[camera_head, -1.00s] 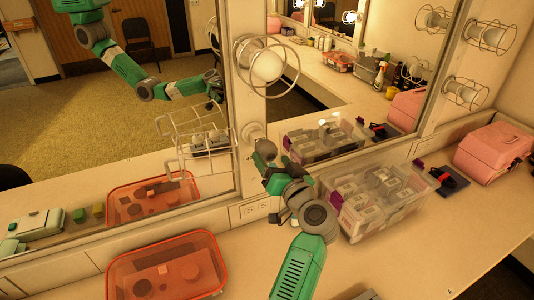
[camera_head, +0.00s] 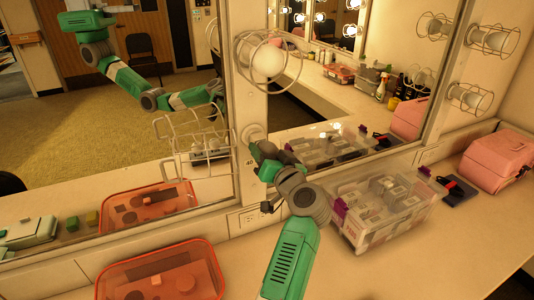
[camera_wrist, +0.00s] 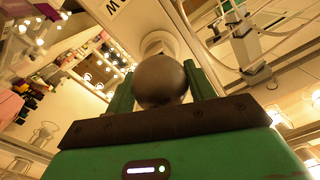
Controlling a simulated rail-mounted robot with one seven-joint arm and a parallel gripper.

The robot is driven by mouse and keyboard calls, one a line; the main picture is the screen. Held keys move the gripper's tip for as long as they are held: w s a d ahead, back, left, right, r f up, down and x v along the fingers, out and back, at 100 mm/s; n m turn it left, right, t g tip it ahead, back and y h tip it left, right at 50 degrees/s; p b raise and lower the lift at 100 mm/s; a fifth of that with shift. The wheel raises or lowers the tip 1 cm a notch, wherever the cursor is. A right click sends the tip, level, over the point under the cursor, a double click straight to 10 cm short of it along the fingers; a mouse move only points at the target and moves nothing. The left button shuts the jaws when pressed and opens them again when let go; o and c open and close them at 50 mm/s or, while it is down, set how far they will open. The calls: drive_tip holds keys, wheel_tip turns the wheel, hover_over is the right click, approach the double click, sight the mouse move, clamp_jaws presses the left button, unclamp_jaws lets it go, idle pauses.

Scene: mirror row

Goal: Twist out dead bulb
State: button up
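The dead bulb (camera_wrist: 160,80), a dark grey globe, sits at a white socket (camera_wrist: 158,43) in the wrist view. My gripper (camera_wrist: 160,88) has its two green fingers on either side of the globe, apparently touching both sides. In the head view my gripper (camera_head: 254,148) is at the lower socket (camera_head: 252,132) on the mirror post, and it hides the bulb there. Whether the bulb's base is still in the socket is hard to tell. A white wire cage (camera_head: 176,121) hangs to the left of this socket, in front of the mirror.
A caged white bulb (camera_head: 268,62) is just above my gripper. A clear bin of boxes (camera_head: 385,238) stands right of my arm. An orange tray (camera_head: 212,262) lies at the lower left. A pink case (camera_head: 495,160) is far right. Mirrors stand behind; the right front counter is clear.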

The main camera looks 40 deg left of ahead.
drive_tip(key=shift+n+b, duration=1.6)
drive_tip(key=shift+b, duration=2)
drive_tip(key=shift+n+b, duration=1.4)
drive_tip(key=shift+b, duration=1.4)
drive_tip(key=shift+f+n+b, duration=0.1)
drive_tip(key=shift+n+b, duration=1.5)
drive_tip(key=shift+b, duration=0.65)
